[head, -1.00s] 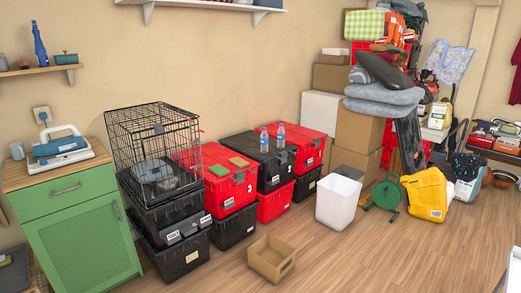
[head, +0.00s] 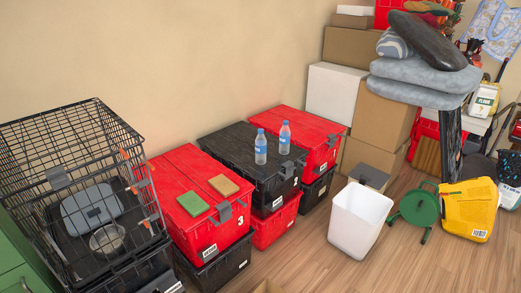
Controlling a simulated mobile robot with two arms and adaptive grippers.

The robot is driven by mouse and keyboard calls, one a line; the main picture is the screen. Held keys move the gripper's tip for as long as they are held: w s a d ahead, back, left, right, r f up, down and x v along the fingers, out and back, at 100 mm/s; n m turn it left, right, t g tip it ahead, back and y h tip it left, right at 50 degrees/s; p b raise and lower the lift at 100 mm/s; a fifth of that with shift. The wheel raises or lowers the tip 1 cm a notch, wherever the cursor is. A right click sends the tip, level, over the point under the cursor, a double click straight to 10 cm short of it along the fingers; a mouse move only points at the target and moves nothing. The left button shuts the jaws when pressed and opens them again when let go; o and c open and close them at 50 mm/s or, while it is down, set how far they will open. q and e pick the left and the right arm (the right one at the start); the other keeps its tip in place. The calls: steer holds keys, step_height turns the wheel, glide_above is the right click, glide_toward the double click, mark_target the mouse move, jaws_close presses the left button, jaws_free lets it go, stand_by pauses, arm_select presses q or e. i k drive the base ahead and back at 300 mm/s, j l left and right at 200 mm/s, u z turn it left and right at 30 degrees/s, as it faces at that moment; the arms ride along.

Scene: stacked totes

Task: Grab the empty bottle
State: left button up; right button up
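Two clear plastic bottles with blue caps and blue labels stand upright on the lid of a black tote (head: 225,140). The left bottle (head: 261,148) is a little nearer to me. The right bottle (head: 284,138) stands just behind it, near the tote's right side. They are close together but apart. At this size I cannot tell which bottle is empty. Neither of my grippers is in view.
A red tote (head: 180,170) left of the black one carries a green sponge (head: 193,203) and a tan sponge (head: 224,185). Another red tote (head: 310,125) stands to the right. A wire crate (head: 90,150) is at left. A white bin (head: 358,215) stands on the floor at right.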

mark_target(260, 142)
steer(key=i+l+z, duration=0.1)
steer(key=l+z, duration=0.15)
steer(key=i+l+z, duration=0.3)
steer(key=l, duration=0.15)
steer(key=i+l+z, duration=0.7)
steer(key=i+u, duration=0.45)
steer(key=i+l+u, duration=0.25)
steer(key=i+u, duration=0.25)
steer(key=k, duration=0.1)
